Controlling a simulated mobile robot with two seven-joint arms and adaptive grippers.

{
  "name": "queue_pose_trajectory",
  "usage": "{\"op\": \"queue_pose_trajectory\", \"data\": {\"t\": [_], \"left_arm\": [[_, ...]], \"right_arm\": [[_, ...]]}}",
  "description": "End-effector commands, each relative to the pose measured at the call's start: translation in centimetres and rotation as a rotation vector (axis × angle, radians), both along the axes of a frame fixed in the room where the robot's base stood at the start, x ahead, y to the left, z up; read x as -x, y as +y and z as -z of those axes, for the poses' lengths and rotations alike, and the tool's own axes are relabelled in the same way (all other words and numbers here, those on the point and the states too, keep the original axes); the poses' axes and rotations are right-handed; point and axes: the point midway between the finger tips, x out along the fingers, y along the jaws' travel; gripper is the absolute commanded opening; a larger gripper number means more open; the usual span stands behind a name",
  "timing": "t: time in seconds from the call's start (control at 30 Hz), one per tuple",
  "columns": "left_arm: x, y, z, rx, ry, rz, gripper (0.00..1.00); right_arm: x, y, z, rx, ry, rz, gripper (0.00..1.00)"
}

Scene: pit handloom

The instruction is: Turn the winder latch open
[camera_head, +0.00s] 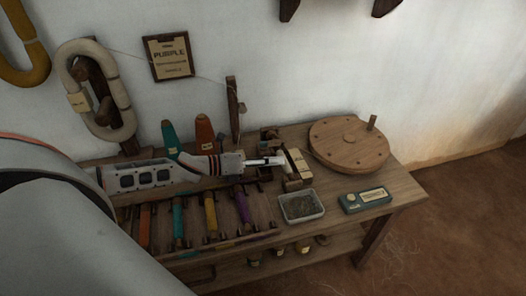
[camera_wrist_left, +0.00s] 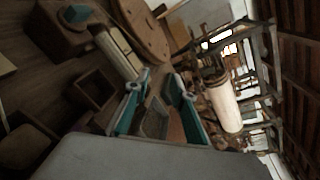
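The winder stands at the back of the wooden bench in the head view. Its round wooden wheel (camera_head: 345,145) has an upright peg, and small wooden blocks with a cream piece (camera_head: 298,162) sit left of it. I cannot make out the latch for certain. My left gripper (camera_head: 277,161) reaches in from the left, with its tips beside the cream piece; contact cannot be told. In the left wrist view, the teal fingers of my left gripper (camera_wrist_left: 160,88) are apart with nothing held between them. The wheel (camera_wrist_left: 146,28) and cream piece (camera_wrist_left: 119,51) lie beyond. My right gripper is out of view.
A metal tray (camera_head: 301,206) and a blue-grey labelled box (camera_head: 365,200) are on the bench front. A rack of coloured bobbins (camera_head: 210,214) lies below my left arm. A wooden post (camera_head: 233,110) stands behind it. The bench's right end (camera_head: 404,185) is clear.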

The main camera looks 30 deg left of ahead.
Motion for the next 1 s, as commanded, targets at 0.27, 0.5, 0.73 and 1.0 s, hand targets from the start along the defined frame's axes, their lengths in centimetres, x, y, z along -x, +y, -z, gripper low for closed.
{"op": "queue_pose_trajectory", "data": {"t": [0.27, 0.5, 0.73, 1.0], "left_arm": [[-2.2, 12.0, 1.2, -0.567, -0.279, 0.212, 0.24], [-2.4, 15.3, 0.3, -0.714, -0.355, 0.269, 0.24], [-4.2, 13.9, 0.9, -0.716, -0.363, 0.268, 0.24], [-6.7, 11.7, 2.3, -0.713, -0.361, 0.267, 0.24]], "right_arm": [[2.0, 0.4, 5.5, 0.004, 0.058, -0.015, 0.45], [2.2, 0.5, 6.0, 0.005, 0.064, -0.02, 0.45], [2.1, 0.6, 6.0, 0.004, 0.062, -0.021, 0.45], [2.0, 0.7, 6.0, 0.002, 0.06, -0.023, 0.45]]}}
